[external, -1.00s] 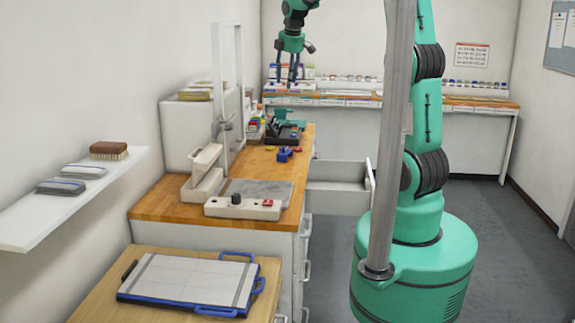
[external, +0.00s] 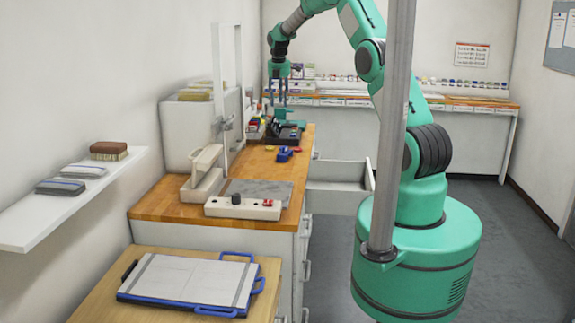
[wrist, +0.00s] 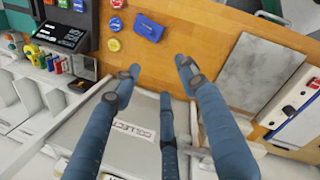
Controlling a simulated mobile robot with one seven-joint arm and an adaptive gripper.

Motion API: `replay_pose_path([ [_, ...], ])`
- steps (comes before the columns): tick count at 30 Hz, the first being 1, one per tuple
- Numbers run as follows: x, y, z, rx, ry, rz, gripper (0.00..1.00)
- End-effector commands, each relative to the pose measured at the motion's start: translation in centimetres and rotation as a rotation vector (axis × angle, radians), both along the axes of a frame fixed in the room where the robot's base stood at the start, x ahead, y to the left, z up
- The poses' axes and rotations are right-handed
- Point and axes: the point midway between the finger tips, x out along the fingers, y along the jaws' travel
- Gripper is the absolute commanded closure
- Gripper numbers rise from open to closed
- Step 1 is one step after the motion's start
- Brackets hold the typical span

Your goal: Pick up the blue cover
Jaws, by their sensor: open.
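A small blue block-like piece, apparently the blue cover (external: 284,155), lies on the wooden counter. It also shows in the wrist view (wrist: 149,27) near the top, lying on bare wood. My gripper (external: 278,98) hangs fingers down above the counter's far end in the external view. In the wrist view my gripper (wrist: 158,75) has its fingers spread, with nothing between them. The blue cover is beyond the fingertips and apart from them.
Red and yellow round pieces (wrist: 113,45) lie left of the cover. A black device (wrist: 62,33) stands farther left, and a grey plate (wrist: 262,75) lies to the right. A drawer (external: 338,185) stands open beside the counter.

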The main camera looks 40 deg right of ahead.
Motion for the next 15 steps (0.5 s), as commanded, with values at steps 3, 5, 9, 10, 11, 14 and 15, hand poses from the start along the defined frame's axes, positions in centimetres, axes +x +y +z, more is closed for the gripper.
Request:
replay_pose_path([
  [3,1.6,-1.4,-2.5,-0.012,0.028,0.072,0.57],
  [5,2.3,-2.1,-3.8,-0.018,0.041,0.110,0.57],
  [9,3.8,-3.6,-6.7,-0.030,0.070,0.200,0.57],
  [10,4.1,-3.8,-7.4,-0.033,0.076,0.217,0.57],
  [11,4.3,-4.1,-7.9,-0.035,0.081,0.234,0.57],
  [14,5.0,-4.8,-9.5,-0.041,0.095,0.281,0.57],
  [15,5.2,-5.1,-10.0,-0.042,0.099,0.296,0.57],
])
